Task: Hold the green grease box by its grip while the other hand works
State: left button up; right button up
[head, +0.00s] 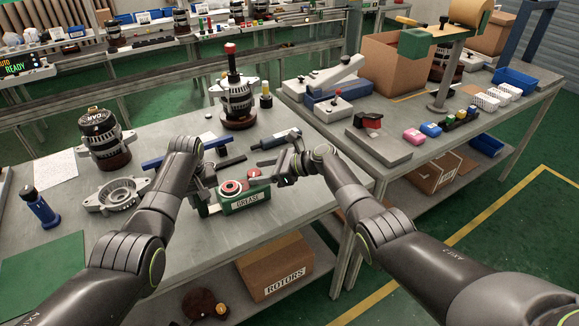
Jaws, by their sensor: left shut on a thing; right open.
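The green grease box (247,202) sits near the front edge of the grey bench, with a white GREASE label on its front and red round parts on top. My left gripper (205,203) is at the left end of the box, shut on its grip; the arm partly hides the contact. My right gripper (284,178) is open, just right of the box and a little above the bench. I see nothing between its fingers.
An alternator (105,143), a metal housing (117,194) and a blue bottle (40,208) stand at left. Another alternator (237,103) stands behind the box. A dark screwdriver-like tool (275,140) lies behind my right gripper. A second bench (440,150) is at right.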

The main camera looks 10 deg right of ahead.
jog(key=v, duration=0.9)
jog(key=shift+d, duration=0.2)
jog(key=s+a+n+t+h, duration=0.2)
jog(key=n+t, duration=0.1)
jog(key=n, duration=1.2)
jog(key=s+a+n+t+h, duration=0.2)
jog(key=n+t, duration=0.1)
jog(key=n, duration=1.2)
jog(key=x, duration=1.1)
jog(key=shift+a+f, duration=0.1)
jog(key=shift+f, duration=0.3)
